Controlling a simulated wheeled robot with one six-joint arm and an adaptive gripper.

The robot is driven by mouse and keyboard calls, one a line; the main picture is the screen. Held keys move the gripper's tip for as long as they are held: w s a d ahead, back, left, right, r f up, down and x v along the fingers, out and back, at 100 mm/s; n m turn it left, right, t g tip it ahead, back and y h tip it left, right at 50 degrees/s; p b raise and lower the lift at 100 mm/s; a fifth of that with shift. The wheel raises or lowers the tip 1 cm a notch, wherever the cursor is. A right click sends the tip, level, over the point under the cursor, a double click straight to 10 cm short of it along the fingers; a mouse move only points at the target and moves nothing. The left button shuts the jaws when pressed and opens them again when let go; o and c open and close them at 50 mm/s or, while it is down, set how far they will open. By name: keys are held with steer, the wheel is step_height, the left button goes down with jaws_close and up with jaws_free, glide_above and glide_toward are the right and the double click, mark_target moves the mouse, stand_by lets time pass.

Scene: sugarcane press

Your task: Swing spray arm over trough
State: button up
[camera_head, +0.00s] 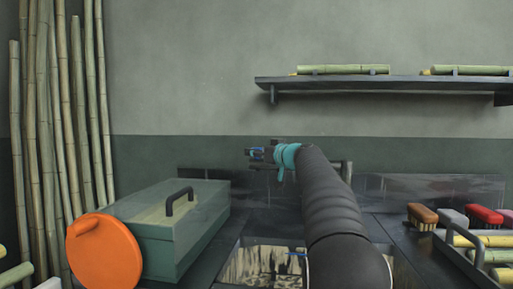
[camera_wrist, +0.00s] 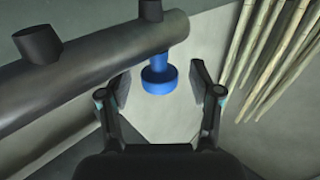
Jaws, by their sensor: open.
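The spray arm (camera_wrist: 90,65) is a thick dark grey pipe crossing the upper left of the wrist view, with dark round stubs on it. A blue nozzle (camera_wrist: 160,80) hangs from its right end. My gripper (camera_wrist: 161,88) is open, with one finger on each side of the nozzle and gaps showing on both sides. In the head view my gripper (camera_head: 263,155) is small, with a bit of blue at its tip; my arm hides much of the spray arm there. The trough (camera_head: 240,264) lies below, its inside stained pale and dark, partly hidden by my arm.
A green box (camera_head: 190,215) with a dark handle and an orange round lid (camera_head: 104,252) stand left of the trough. Brushes (camera_head: 423,215) and cane pieces (camera_head: 490,241) lie at right. Tall canes (camera_head: 60,130) lean at left. A wall shelf (camera_head: 390,84) holds cane.

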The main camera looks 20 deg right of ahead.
steer(key=shift+w+a, duration=0.1)
steer(key=shift+w, duration=0.5)
jaws_close()
